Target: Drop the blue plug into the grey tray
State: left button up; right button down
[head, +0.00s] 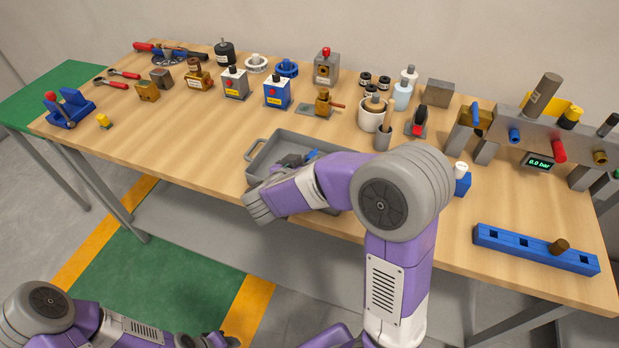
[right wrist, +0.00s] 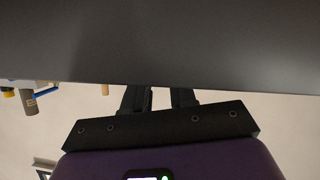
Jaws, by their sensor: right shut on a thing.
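The grey tray (head: 254,150) lies on the table near its front edge, partly hidden behind my right arm. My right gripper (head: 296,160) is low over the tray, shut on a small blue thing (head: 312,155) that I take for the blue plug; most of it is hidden. In the right wrist view the fingers (right wrist: 160,98) run up behind a broad dark grey surface, which hides their tips and the held thing. My left gripper (head: 218,341) is at the bottom edge, away from the table, too small to read.
Behind the tray stand a blue box (head: 277,91), a brass valve (head: 323,103) and a white pot (head: 372,115). The table's left front is mostly clear.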

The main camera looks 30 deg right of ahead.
jog(key=c, duration=0.8)
grip_release()
jog(key=shift+c, duration=0.2)
jog(key=p+v, duration=0.2)
jog(key=v, duration=0.4)
jog(key=shift+s+a+r+p, duration=0.15)
jog(key=shift+a+r+p, duration=0.05)
jog(key=shift+r+p, duration=0.1)
jog(key=shift+s+a, duration=0.3)
jog(key=shift+a, duration=0.05)
jog(key=shift+r, duration=0.1)
